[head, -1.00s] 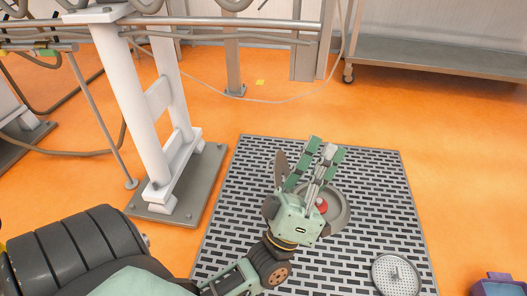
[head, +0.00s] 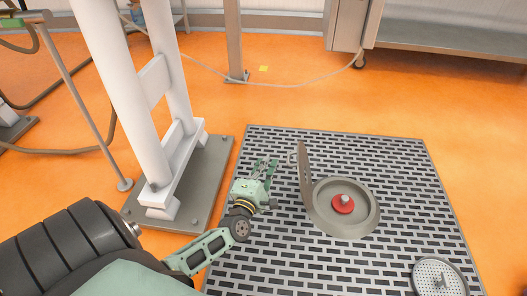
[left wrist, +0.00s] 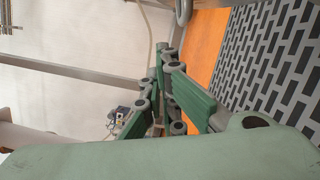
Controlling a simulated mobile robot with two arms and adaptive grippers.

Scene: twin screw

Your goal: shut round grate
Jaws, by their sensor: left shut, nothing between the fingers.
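The round grate (head: 304,180) stands upright, seen nearly edge-on, at the left rim of a round floor opening (head: 373,212). A small loop juts from the grate's left face near its top. A red piece (head: 343,204) sits inside the opening. My left gripper (head: 267,164) is shut and empty, just left of the raised grate; I cannot tell if it touches. Its green fingers also show close together in the left wrist view (left wrist: 165,75). My right gripper is not in view.
A dark slotted floor panel (head: 270,262) surrounds the opening. Another round perforated grate (head: 428,272) lies flat at lower right. A white post frame (head: 166,165) on a grey base plate stands left of the panel. Orange floor (head: 460,130) is clear at the right.

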